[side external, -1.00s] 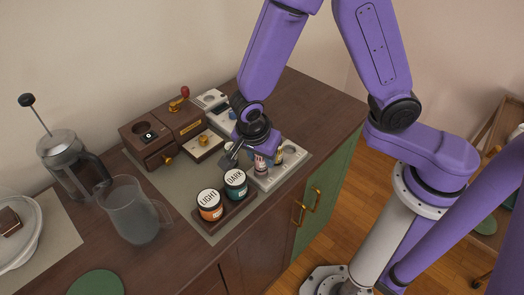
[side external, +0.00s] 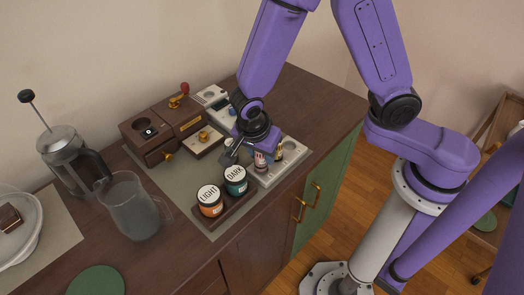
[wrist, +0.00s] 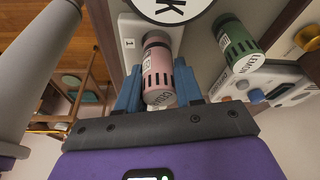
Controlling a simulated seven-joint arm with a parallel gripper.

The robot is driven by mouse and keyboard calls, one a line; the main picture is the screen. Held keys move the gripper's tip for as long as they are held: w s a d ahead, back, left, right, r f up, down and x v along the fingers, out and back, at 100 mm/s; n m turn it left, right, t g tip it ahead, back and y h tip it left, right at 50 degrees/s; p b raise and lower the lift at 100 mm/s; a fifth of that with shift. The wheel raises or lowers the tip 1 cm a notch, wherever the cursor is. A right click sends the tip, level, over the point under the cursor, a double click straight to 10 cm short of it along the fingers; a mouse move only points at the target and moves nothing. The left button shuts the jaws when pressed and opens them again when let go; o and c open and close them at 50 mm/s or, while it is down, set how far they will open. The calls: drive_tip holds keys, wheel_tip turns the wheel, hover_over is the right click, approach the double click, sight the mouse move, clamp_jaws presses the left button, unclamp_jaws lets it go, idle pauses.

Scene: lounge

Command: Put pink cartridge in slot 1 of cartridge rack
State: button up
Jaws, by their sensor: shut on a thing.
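The pink cartridge (wrist: 158,68) is between the blue fingers of my gripper (wrist: 158,90) in the wrist view. My gripper is shut on it. The cartridge's far end meets the pale cartridge rack (wrist: 130,28) beside the label "1"; I cannot tell how deep it sits in the slot. In the side view the pink cartridge (side external: 260,161) shows below my gripper (side external: 261,152), over the near left part of the rack (side external: 268,181). My gripper partly hides the rack there.
A green cartridge labelled LEMON (wrist: 238,46) stands close beside the pink one. The DARK jar (side external: 235,180) and LIGHT jar (side external: 210,201) stand in a wooden holder just left of the rack. A wooden machine (side external: 165,135), glass jug (side external: 132,208) and French press (side external: 72,160) stand farther left.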

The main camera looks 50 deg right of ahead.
drive_tip(key=shift+f, duration=0.85)
drive_tip(key=o, duration=1.1)
drive_tip(key=shift+v, duration=3.7)
drive_tip(key=shift+s+d+r+n, duration=0.2)
drive_tip(key=shift+d+r+n, duration=0.1)
drive_tip(key=shift+n, duration=0.4)
drive_tip(key=s+d+r+n+y, duration=0.1)
drive_tip(key=s+d+n, duration=0.3)
drive_tip(key=n, duration=0.4)
drive_tip(key=s+d+r+n+y, duration=0.1)
drive_tip(key=s+d+r+n, duration=0.3)
drive_tip(key=s+n, duration=0.3)
drive_tip(key=s+d+r+n+y, duration=0.1)
drive_tip(key=s+d+n, duration=0.3)
drive_tip(key=n, duration=0.7)
drive_tip(key=shift+s+r+g+y, duration=0.3)
drive_tip(key=shift+s+r, duration=0.35)
drive_tip(key=shift+r, duration=0.2)
